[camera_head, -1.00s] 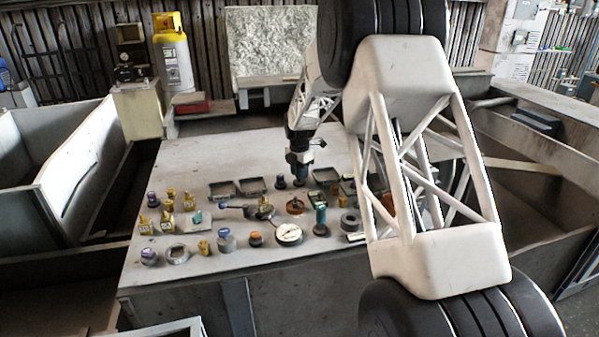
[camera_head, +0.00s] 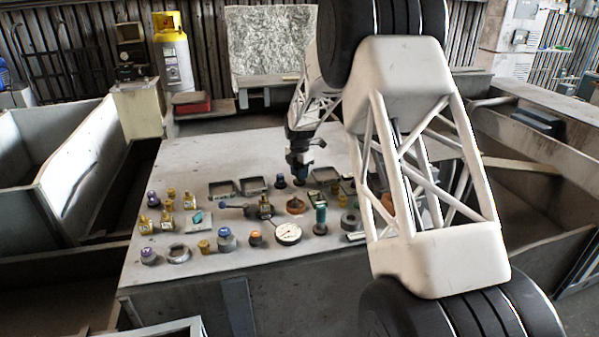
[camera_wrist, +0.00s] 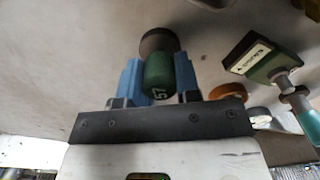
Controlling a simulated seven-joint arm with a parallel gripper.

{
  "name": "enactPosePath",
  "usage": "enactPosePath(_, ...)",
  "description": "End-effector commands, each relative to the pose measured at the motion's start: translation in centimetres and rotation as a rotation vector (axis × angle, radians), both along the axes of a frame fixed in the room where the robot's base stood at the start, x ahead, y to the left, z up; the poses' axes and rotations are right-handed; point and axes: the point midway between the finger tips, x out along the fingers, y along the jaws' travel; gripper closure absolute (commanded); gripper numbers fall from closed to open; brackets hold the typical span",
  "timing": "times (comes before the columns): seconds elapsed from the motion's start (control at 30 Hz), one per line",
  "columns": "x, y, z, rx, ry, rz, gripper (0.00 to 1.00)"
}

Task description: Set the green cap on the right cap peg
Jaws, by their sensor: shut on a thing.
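My gripper (camera_wrist: 158,82) has blue fingers shut on the green cap (camera_wrist: 158,78), which bears the number 57 in the wrist view. A dark round piece (camera_wrist: 158,41), probably the right cap peg, shows just beyond the cap's end; I cannot tell whether they touch. In the head view my gripper (camera_head: 299,172) points down low over the table, right above a small dark base (camera_head: 300,183). The cap is not clearly visible there. A dark peg-like piece (camera_head: 280,182) stands just to the left.
A green labelled block (camera_wrist: 262,58) and an orange round part (camera_wrist: 228,92) are close on the right in the wrist view. Shallow trays (camera_head: 222,188), a dial gauge (camera_head: 288,234) and a teal cylinder (camera_head: 320,216) stand around. The table's back left is clear.

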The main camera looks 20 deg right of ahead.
Motion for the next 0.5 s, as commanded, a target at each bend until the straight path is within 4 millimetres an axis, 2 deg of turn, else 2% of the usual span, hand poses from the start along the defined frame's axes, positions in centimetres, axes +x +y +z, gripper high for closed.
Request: enactPosePath(0.5,0.01,0.0,-0.75,0.0,0.0,0.0,0.98)
